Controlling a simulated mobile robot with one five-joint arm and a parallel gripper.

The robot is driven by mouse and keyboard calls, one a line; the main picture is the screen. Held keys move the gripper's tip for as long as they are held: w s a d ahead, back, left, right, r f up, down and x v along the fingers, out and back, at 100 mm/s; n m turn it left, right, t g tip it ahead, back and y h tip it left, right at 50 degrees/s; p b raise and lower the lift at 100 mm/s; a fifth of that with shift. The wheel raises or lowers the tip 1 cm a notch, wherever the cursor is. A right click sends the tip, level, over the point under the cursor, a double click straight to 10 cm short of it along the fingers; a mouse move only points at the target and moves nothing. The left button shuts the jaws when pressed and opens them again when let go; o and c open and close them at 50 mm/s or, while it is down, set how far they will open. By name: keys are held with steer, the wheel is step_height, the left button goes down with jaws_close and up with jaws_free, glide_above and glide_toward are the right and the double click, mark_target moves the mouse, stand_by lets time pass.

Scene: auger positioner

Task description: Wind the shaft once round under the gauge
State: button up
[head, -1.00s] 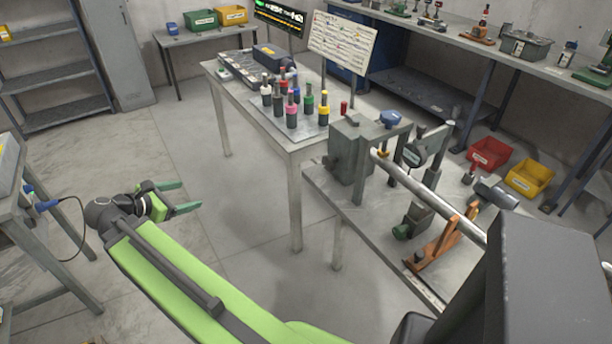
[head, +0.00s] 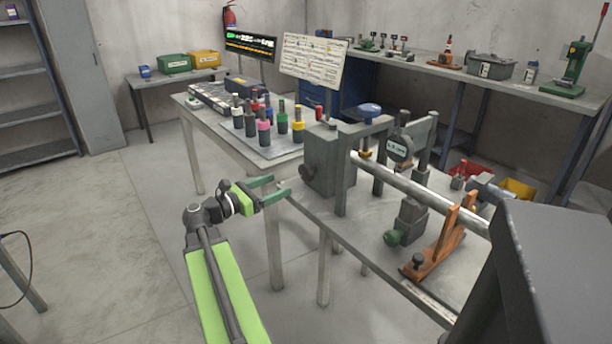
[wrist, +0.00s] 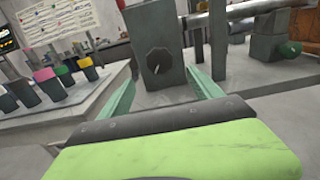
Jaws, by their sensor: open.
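A silver shaft (head: 425,193) runs from a grey block (head: 323,165) at the left to the right. An orange V-shaped support (head: 440,240) stands under its right part. A dial gauge (head: 400,150) hangs on a grey stand beside the shaft. My gripper (head: 280,188) is open and empty, in front of the block's near left side. In the wrist view, the block (wrist: 155,45) stands ahead between the two green fingers (wrist: 163,90), with a dark knob (wrist: 162,63) on its face. The shaft (wrist: 258,12) and a green knob (wrist: 288,48) show at upper right.
A table at left holds a tray (head: 262,155) of several coloured tool holders. A sign board (head: 314,58) stands behind. A dark boxy part at lower right hides the shaft's right end. Red (head: 468,168) and yellow (head: 517,188) bins lie beyond the bench.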

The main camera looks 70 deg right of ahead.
mark_target(302, 174)
steer(key=x, duration=1.2)
steer(key=shift+d, duration=0.15)
steer(key=shift+c, duration=0.2)
steer(key=c, duration=1.3)
steer(key=m, duration=0.5)
steer(key=shift+w+m, duration=0.1)
steer(key=shift+m, duration=0.3)
steer(key=m, duration=0.5)
steer(key=shift+r+m, duration=0.1)
steer(key=shift+m, duration=0.6)
